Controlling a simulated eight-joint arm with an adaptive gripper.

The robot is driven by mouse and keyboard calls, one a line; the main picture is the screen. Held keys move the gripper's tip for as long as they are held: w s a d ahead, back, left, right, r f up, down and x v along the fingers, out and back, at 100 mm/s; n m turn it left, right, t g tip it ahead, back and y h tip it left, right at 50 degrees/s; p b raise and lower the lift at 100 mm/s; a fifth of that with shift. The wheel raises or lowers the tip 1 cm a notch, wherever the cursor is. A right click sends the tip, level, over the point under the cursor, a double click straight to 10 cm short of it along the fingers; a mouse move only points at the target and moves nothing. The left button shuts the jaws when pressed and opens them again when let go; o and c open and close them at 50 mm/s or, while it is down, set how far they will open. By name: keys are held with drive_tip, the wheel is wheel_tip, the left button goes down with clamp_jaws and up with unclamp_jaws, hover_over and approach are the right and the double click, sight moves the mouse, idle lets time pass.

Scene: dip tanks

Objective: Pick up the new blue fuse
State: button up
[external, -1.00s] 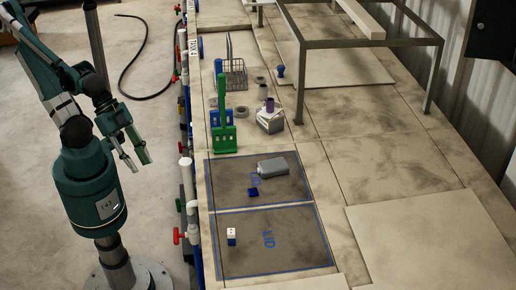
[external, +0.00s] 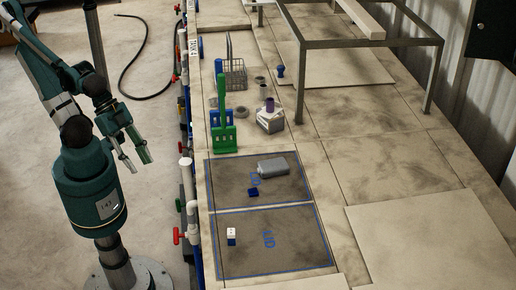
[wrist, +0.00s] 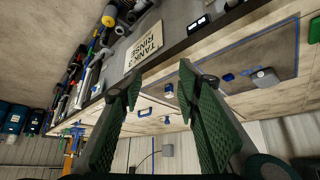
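Two small blue items lie in the blue-outlined areas of the bench in the external view, and I cannot tell for sure which is the new blue fuse. One is a dark blue block (external: 253,192) in the far area, close to a grey rounded case. The other is a white-topped blue block (external: 231,236), standing in the near area. In the wrist view a small blue item (wrist: 228,77) lies beside the grey case, and a white-and-blue block (wrist: 168,90) shows between my fingers in the distance. My gripper (external: 132,160) is open and empty, left of the bench and well away from both.
The grey case (external: 273,166) lies in the far outlined area. Behind stand a green slotted stand (external: 222,135), a wire basket (external: 234,74), and a white box (external: 270,123). Pipes and valves (external: 187,205) line the bench's left edge. A metal frame (external: 360,43) rises at the back.

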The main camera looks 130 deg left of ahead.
drive_tip(key=shift+w, duration=0.1)
drive_tip(key=m+g+h, duration=0.3)
drive_tip(key=m+g, duration=0.1)
drive_tip(key=m, duration=0.6)
hover_over(231, 230)
drive_tip(key=s+a, duration=0.1)
drive_tip(key=a, duration=0.1)
wheel_tip(231, 230, down, 9)
drive_tip(key=shift+s+d+r+h, duration=0.1)
drive_tip(key=shift+s+h, duration=0.1)
drive_tip(key=shift+h, duration=0.1)
drive_tip(key=shift+x, duration=1.3)
